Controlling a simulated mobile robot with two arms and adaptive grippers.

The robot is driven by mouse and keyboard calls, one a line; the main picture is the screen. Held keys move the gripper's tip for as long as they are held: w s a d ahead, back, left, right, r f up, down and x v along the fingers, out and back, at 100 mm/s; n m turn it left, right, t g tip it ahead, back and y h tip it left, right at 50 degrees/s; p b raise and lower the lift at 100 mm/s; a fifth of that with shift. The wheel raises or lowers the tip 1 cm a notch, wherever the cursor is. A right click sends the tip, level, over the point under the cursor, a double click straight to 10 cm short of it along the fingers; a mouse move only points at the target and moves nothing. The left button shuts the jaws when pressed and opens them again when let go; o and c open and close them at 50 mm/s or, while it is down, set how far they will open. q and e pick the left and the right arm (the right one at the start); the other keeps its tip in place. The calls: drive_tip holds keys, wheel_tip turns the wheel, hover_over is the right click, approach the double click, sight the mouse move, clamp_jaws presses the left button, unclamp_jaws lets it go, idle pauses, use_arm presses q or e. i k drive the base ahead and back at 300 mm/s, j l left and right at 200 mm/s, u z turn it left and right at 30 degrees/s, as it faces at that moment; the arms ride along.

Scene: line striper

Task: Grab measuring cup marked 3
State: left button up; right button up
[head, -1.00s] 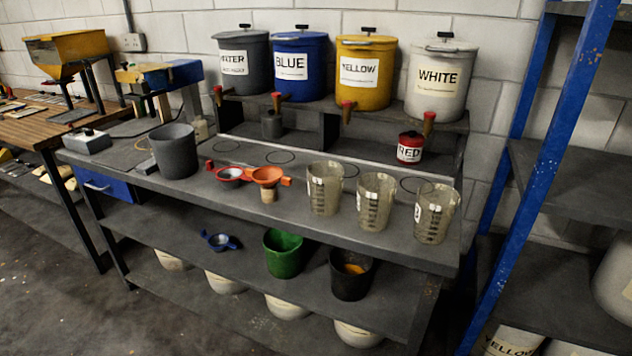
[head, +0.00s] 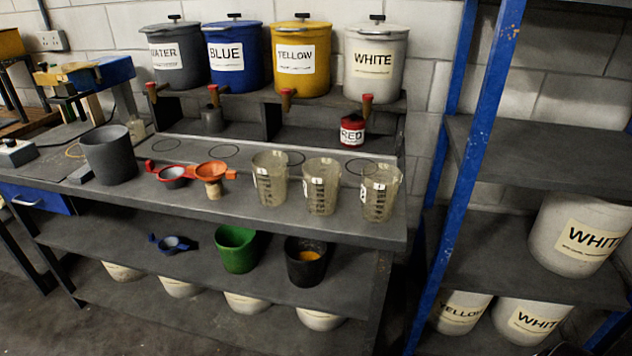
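Three clear measuring cups stand upright in a row near the front right of the bench top: a left one (head: 270,180), a middle one (head: 320,187) and a right one (head: 380,194). Each has dark graduation lines and a small white label. The labels are too small and turned to read, so I cannot tell which cup is marked 3. Neither of my grippers is in the head view.
On the bench (head: 225,200), left of the cups, are an orange funnel (head: 212,172), a red-handled strainer (head: 172,177) and a grey bucket (head: 109,155). Labelled paint drums, including a white one (head: 375,65), line the raised shelf. A blue-posted rack (head: 475,150) stands right.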

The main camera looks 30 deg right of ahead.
sight(381, 180)
drive_tip(key=z, duration=1.4)
drive_tip(key=j+z, duration=0.2)
drive_tip(key=z, duration=0.25)
drive_tip(key=k, duration=0.05)
